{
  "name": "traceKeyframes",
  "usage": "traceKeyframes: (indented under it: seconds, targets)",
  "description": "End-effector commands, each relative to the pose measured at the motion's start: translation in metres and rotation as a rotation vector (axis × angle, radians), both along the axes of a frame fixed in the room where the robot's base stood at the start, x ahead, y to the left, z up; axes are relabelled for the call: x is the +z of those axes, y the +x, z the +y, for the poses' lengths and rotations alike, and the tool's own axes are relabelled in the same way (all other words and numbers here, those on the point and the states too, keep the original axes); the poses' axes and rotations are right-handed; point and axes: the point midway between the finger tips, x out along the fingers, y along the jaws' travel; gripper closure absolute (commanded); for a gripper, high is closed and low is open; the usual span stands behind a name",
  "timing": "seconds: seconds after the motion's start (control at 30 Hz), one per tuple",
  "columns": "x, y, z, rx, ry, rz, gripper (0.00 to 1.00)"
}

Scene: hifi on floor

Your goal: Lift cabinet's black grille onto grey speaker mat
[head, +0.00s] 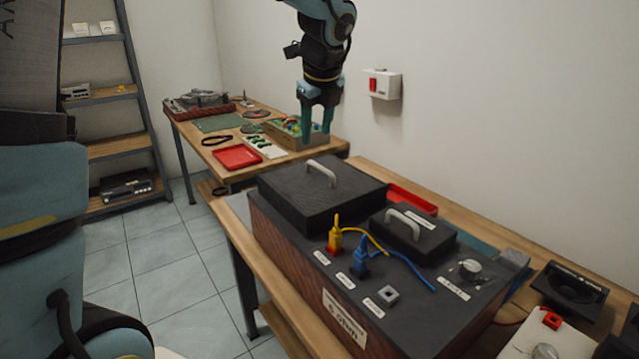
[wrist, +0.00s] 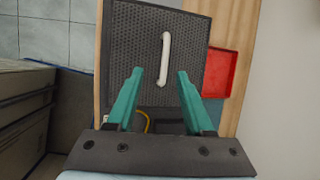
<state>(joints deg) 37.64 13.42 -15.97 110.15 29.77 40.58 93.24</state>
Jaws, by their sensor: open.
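The wide black grille (head: 290,196) with a pale bar handle (head: 321,172) sits on top of the dark speaker cabinet (head: 275,240). In the wrist view the grille (wrist: 130,45) shows its mesh, with the handle (wrist: 164,58) running lengthwise. My gripper (head: 318,138) is open and empty, above the grille and apart from it. In the wrist view the handle's near end lies between my fingertips (wrist: 160,74). A grey patch, likely the speaker mat (head: 238,206), shows on the bench beyond the cabinet's left end, mostly hidden by the cabinet.
A smaller black cover (head: 435,238) with a handle sits on the cabinet, beside yellow (head: 335,238) and blue (head: 361,262) plugs with cables and a knob (head: 470,268). A red tray (head: 412,199) lies behind. A second table with parts stands beyond; a wall is at the right.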

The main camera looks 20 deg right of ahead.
Motion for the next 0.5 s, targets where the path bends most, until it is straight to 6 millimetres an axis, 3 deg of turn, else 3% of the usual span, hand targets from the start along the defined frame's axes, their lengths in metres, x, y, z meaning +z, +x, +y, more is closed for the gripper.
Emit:
traceKeyframes:
  seconds: [0.3,0.5]
  targets:
    - [-0.040,0.017,-0.008,-0.020,0.009,-0.001,0.48]
    - [-0.053,0.021,-0.011,-0.018,0.008,-0.001,0.48]
